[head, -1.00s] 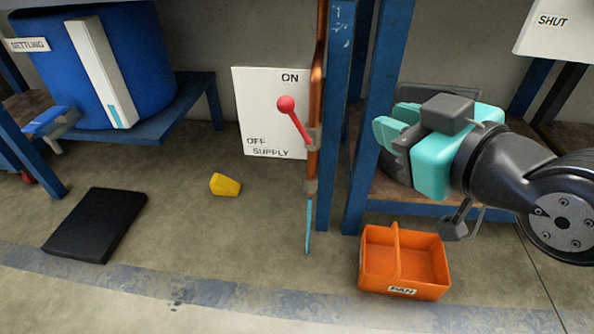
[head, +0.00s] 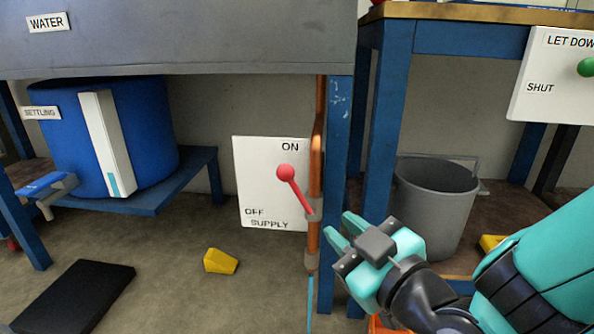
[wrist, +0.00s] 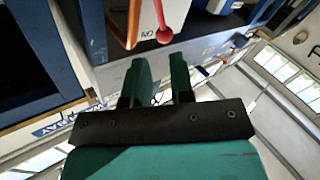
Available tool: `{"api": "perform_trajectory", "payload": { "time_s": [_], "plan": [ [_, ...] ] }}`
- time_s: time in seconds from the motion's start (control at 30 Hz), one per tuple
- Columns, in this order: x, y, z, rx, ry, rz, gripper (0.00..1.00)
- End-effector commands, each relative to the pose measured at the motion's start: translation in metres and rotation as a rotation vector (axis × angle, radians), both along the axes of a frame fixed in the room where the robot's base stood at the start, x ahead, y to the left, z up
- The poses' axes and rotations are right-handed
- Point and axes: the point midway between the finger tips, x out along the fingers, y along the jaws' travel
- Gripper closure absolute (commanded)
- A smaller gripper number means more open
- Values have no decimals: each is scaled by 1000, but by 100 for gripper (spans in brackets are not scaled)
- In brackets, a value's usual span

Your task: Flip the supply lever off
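The supply lever (head: 287,173) is a red rod with a round red knob. It leans up and to the left from a pivot on the copper pipe, with its knob just below the word ON. Behind it is a white panel (head: 257,180) marked ON at top right and OFF at lower left. My gripper (head: 341,230) is open and empty, right of the lever's pivot and apart from the knob. In the wrist view, the red knob (wrist: 163,35) shows just beyond the gap between my fingers (wrist: 160,82).
The copper pipe (head: 318,150) runs upright beside a blue post (head: 338,120). A grey bucket (head: 435,205) stands behind my gripper. A yellow wedge (head: 221,261) and a black slab (head: 75,298) lie on the floor. A blue settling tub (head: 150,140) is at left.

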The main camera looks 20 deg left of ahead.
Motion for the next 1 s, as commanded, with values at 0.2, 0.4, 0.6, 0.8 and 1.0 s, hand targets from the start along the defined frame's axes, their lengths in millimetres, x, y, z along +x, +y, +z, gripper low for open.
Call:
{"api": "perform_trajectory", "payload": {
  "time_s": [0.2,0.4,0.6,0.8,1.0],
  "plan": [
    [23,30,7,-3,3,2,78],
    [40,51,7,-2,3,2,78],
    [54,68,7,-2,2,2,78],
    [65,81,7,-2,1,2,78],
    [74,92,7,-1,1,1,78]
  ]
}}
